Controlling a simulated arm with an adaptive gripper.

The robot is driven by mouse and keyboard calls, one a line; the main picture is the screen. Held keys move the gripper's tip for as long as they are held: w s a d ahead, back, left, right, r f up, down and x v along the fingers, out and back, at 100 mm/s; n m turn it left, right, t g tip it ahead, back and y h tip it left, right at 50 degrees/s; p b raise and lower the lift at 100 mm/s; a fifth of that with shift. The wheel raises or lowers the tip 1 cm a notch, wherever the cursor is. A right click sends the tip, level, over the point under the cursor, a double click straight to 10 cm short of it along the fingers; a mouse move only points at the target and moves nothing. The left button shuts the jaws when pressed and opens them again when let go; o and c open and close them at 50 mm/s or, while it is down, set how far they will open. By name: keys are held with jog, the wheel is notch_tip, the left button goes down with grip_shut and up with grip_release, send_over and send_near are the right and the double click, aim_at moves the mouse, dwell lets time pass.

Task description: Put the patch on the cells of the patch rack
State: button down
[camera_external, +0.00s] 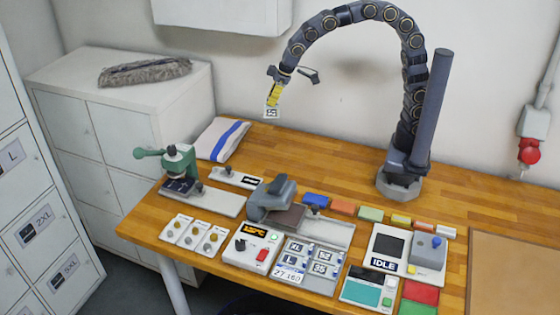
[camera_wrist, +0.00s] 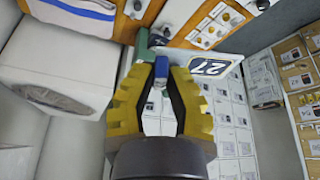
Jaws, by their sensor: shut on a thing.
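My gripper (camera_external: 274,94), with yellow fingers, is raised high above the back of the table, left of my base. It is shut on a small white patch (camera_external: 271,113) with dark marking, which hangs below the fingertips.
A grey heat press (camera_external: 270,201) stands behind the rack, beside a control box (camera_external: 250,249) reading 135°C. A green hand press (camera_external: 179,167) and folded cloth (camera_external: 220,139) are at left. An IDLE device (camera_external: 384,264) is at right. The back middle of the table is clear.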

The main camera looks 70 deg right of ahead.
jog(key=s+a+n+y, duration=0.1)
jog(key=s+a+n, duration=0.3)
jog(key=a, duration=0.9)
jog(key=n+g+y, duration=0.1)
jog(key=n+g, duration=0.1)
jog(key=n, duration=0.3)
send_over(312, 281)
jog(key=d, duration=0.1)
jog(key=shift+g, duration=0.3)
jog(key=shift+s+f, duration=0.2)
jog(key=shift+f, duration=15.9)
jog(key=shift+f, duration=0.35)
jog(key=c, duration=1.1)
grip_release()
jog(key=v, duration=1.2)
jog(key=shift+d, duration=0.2)
